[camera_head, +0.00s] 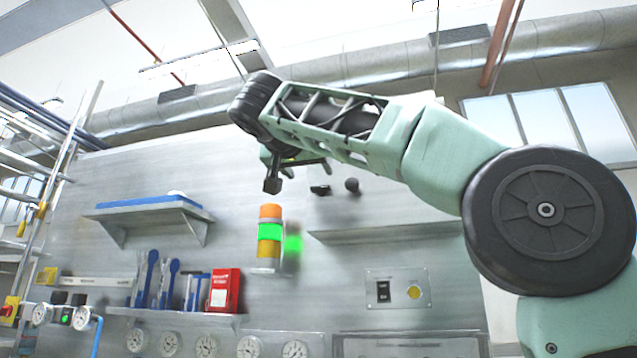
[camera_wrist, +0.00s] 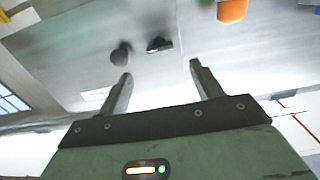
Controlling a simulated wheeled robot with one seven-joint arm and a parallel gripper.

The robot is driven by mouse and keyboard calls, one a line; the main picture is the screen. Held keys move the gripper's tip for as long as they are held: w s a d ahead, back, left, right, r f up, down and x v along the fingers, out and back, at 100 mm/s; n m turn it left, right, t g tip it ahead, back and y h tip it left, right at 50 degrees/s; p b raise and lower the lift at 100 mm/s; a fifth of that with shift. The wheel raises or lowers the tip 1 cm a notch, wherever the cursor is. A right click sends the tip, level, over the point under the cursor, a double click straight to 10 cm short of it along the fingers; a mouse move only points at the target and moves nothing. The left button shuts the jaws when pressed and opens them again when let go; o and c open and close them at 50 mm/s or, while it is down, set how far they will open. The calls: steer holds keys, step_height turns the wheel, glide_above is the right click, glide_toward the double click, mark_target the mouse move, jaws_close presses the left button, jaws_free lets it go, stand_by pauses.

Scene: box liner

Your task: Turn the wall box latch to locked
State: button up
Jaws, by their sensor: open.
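My gripper (camera_head: 280,180) is raised in front of the grey wall, above the signal lamp in the head view. In the wrist view my gripper (camera_wrist: 160,70) has its two fingers spread, with nothing between them. A dark round knob (camera_head: 352,185) and a small dark flat fitting (camera_head: 320,189) sit side by side on the wall, right of the gripper. In the wrist view the knob (camera_wrist: 121,53) and the fitting (camera_wrist: 158,44) appear beyond the fingertips, apart from them. I cannot tell which one is the latch, or its turn; no box outline is clear around them.
A signal lamp (camera_head: 270,238) with orange and green bands stands on a bracket below the gripper. An empty-looking shelf (camera_head: 385,232) juts out below the knob. A blue-topped shelf (camera_head: 148,206), a red box (camera_head: 224,289) and a switch panel (camera_head: 398,289) are further off.

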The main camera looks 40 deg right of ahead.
mark_target(321, 189)
steer(key=p+x, duration=0.2)
steer(key=x, duration=0.7)
steer(key=c, duration=1)
